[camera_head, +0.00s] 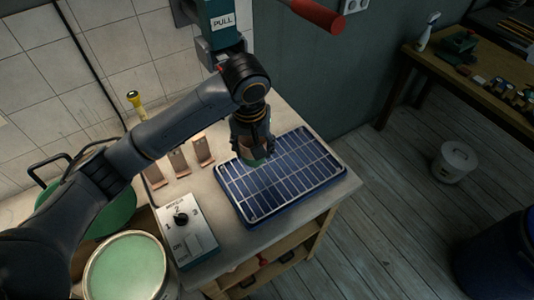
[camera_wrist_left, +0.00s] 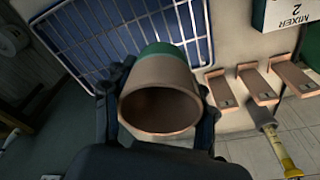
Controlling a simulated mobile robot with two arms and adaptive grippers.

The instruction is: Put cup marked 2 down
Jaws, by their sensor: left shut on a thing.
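My left gripper (camera_head: 252,142) points down over the back left part of the blue tray with a pale wire rack (camera_head: 285,185). It is shut on a cup, whose pinkish-brown wall and green end show between the fingers. In the left wrist view the cup (camera_wrist_left: 160,83) sits between the two fingers (camera_wrist_left: 158,115), its open mouth towards the camera and its green end away. Whether the cup touches the rack I cannot tell. No number shows on the cup. The rack is also in the left wrist view (camera_wrist_left: 85,40) and looks empty. My right gripper is not in view.
Several brown holders (camera_head: 203,152) stand left of the rack. A control box with a dial (camera_head: 190,238) is at the front left. A tub of green liquid (camera_head: 125,268) stands beside the table. A yellow-handled tool (camera_head: 137,103) is near the wall.

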